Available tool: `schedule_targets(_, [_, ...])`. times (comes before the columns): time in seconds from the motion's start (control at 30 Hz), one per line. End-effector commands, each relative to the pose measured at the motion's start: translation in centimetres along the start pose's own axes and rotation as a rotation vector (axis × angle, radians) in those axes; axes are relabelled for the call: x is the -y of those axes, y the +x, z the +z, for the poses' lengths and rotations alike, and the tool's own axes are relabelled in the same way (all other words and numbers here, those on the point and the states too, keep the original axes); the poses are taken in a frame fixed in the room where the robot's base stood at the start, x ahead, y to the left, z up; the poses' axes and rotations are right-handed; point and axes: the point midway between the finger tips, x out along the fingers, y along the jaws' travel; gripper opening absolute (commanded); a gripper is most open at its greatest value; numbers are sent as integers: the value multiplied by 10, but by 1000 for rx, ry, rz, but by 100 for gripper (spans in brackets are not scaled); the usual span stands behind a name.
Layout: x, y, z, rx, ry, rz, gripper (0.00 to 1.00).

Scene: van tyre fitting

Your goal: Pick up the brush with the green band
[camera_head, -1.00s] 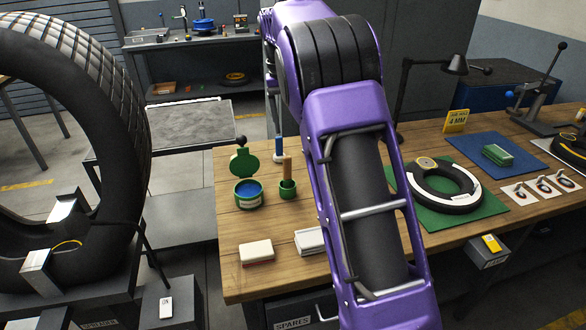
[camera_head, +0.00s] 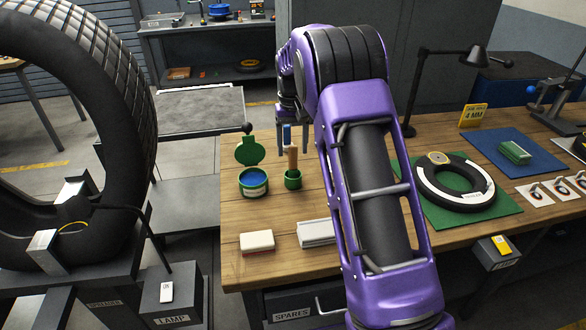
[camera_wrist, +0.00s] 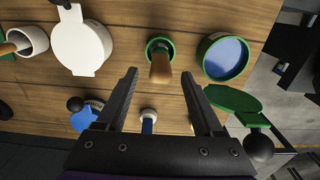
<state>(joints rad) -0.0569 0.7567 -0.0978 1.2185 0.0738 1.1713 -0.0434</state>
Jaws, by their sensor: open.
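A brush with a wooden handle (camera_head: 293,158) stands upright in a small green pot (camera_head: 293,180) on the wooden bench. In the wrist view its handle (camera_wrist: 160,68) points up toward the camera from the green-rimmed pot (camera_wrist: 159,44). My gripper (camera_head: 292,149) is open, fingers pointing down, above and around the level of the handle's top. In the wrist view my open fingertips (camera_wrist: 159,75) lie on either side of the handle's end, with gaps on both sides. The brush's bristles and any band on it are hidden in the pot.
An open tin of blue paste (camera_wrist: 224,56) with a green lid (camera_wrist: 220,98) stands close beside the pot. A white lidded tin (camera_wrist: 82,48) and a white pot with a wooden handle (camera_wrist: 30,38) are on the other side. A blue-handled item (camera_wrist: 148,122) stands behind.

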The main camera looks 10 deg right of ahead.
Motion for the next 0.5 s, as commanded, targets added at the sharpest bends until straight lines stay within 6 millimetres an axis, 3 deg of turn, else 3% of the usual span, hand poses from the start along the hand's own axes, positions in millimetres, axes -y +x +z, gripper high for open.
schedule_targets(0.23, [0,18,3,1,0,0,69])
schedule_targets(0.5, [0,55,9,0,0,2,69])
